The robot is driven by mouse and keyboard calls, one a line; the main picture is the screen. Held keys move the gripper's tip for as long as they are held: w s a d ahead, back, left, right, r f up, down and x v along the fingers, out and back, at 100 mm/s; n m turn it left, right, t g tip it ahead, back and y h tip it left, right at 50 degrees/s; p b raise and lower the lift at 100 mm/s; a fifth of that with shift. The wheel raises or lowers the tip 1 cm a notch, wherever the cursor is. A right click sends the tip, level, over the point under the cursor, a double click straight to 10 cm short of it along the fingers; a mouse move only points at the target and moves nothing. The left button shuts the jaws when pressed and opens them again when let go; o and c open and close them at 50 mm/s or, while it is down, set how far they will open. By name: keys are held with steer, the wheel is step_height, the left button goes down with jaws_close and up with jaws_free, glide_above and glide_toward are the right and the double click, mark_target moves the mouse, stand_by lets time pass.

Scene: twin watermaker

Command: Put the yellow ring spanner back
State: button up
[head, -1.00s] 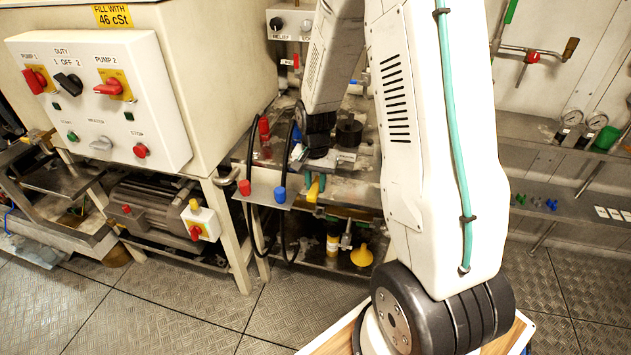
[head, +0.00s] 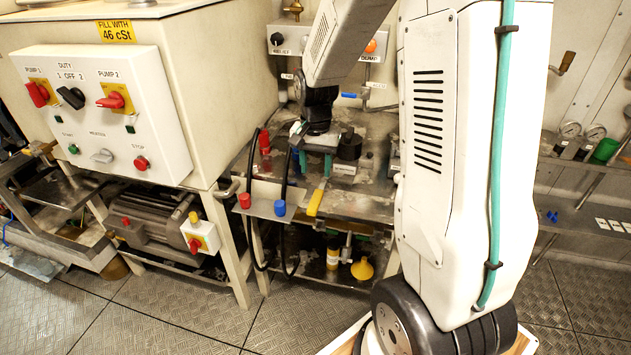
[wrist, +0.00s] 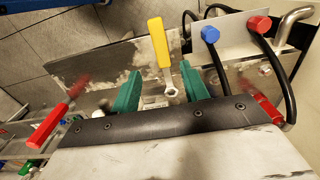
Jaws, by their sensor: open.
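The yellow ring spanner (head: 317,199) is at the front edge of the metal bench, its yellow handle pointing toward the front. In the wrist view its yellow handle (wrist: 160,42) points away from my gripper, and its bare metal ring end lies near the fingertips. My gripper (head: 316,165) is open, its green fingers pointing down at the bench just behind the handle. In the wrist view my gripper (wrist: 161,84) has one finger on each side of the spanner's metal end, with gaps showing. I cannot tell whether the spanner touches the bench.
Red (head: 245,200) and blue (head: 280,208) caps with black hoses stand left of the spanner. A black cylindrical part (head: 349,145) is to the right of my gripper. A yellow funnel (head: 362,269) is on the lower shelf. A red-handled tool (wrist: 55,120) lies left in the wrist view.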

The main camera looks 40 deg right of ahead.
steer(key=s+a+r+n, duration=0.4)
steer(key=s+a+r, duration=0.45)
steer(key=r, duration=0.35)
steer(key=s+a+r+n, duration=0.2)
steer(key=s+n, duration=0.1)
steer(key=s, duration=0.5)
steer(key=s+a+r+n+t, duration=0.1)
steer(key=s+a+r+n, duration=0.1)
steer(key=s, duration=0.6)
steer(key=shift+a+n, duration=0.5)
steer(key=shift+n, duration=0.2)
